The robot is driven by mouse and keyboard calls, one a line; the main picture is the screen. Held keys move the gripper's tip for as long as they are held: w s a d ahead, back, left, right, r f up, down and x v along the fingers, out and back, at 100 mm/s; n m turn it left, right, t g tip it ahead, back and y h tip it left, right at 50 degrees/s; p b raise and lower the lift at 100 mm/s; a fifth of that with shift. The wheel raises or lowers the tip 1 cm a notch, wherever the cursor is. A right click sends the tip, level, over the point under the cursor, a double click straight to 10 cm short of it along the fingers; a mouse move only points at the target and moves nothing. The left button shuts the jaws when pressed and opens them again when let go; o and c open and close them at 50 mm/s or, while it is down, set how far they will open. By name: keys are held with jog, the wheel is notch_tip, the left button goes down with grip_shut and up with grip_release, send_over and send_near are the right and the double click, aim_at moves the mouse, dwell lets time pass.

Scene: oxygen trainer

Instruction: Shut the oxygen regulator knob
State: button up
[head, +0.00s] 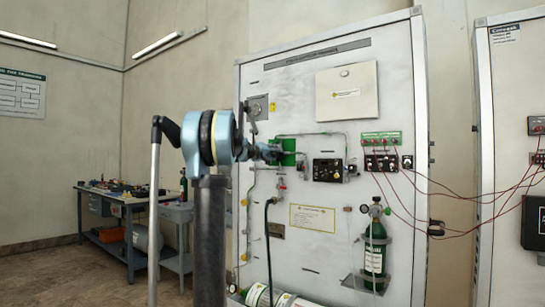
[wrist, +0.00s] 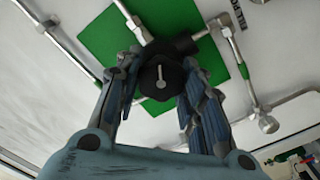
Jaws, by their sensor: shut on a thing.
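The regulator knob (wrist: 162,82) is a dark, many-sided knob with a light keyhole-shaped mark on its face, seen in the wrist view. It sits in front of a green square plate (wrist: 108,38) on the white panel. My gripper (wrist: 160,92) has one finger on each side of the knob and is shut on it. In the head view, my gripper (head: 268,152) reaches the green plate (head: 289,146) on the panel. My arm and gripper hide most of the knob there.
Metal pipes (wrist: 132,22) run to the knob's fitting, and a pipe joint (wrist: 266,122) lies at right. Red wires (head: 440,228) hang at right.

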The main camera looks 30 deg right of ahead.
jog(key=n, duration=0.6)
jog(key=shift+w+a+f+n, duration=0.1)
jog(key=shift+w+a+n, duration=0.1)
jog(key=shift+w+n, duration=0.1)
jog(key=n, duration=0.6)
jog(key=shift+f, duration=0.2)
jog(key=n, duration=0.6)
jog(key=shift+s+d+f+n, duration=0.1)
jog(key=shift+s+n, duration=0.05)
jog(key=shift+n, duration=0.15)
jog(key=n, duration=0.5)
jog(key=shift+n, duration=0.3)
jog(key=o, duration=1.1)
jog(key=shift+s, duration=0.1)
